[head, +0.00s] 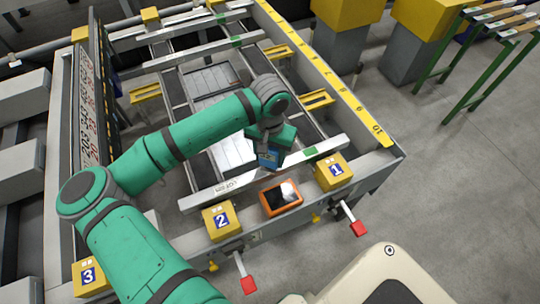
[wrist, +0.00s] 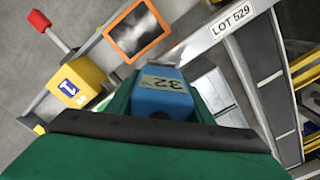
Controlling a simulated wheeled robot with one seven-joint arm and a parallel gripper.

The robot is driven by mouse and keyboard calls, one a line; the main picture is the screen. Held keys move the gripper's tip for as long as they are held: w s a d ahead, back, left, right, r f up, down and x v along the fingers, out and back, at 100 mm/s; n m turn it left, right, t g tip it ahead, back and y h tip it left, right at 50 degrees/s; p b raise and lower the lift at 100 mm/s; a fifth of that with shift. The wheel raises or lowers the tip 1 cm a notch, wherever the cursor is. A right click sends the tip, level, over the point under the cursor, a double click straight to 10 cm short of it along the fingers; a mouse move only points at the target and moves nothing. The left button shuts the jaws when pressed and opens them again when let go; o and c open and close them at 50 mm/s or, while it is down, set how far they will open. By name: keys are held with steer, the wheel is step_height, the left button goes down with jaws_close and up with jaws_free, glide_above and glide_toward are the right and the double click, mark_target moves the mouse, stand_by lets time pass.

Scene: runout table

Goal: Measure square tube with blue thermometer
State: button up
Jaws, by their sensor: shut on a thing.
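My gripper (head: 271,139) is shut on the blue thermometer (head: 268,158) above the near end of the runout table. In the wrist view the blue thermometer (wrist: 160,98) sits between the green fingers of my gripper (wrist: 160,112). Its small display shows upside-down digits, perhaps 32. Silver square tubes (head: 212,83) lie side by side on the table, and their nearer end (head: 231,150) is partly hidden by my arm. In the wrist view, shiny metal (wrist: 203,72) shows just beyond the thermometer. I cannot tell whether the thermometer touches a tube.
A crossbar labelled LOT 529 (wrist: 222,24) crosses the table's near end. An orange-framed device (head: 281,198) sits on the front rail between yellow blocks 1 (head: 334,171) and 2 (head: 221,221). Red-handled levers (head: 248,284) stick out in front. Open floor lies to the right.

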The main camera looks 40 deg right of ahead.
steer(key=shift+r, duration=3.5)
steer(key=shift+s, duration=0.1)
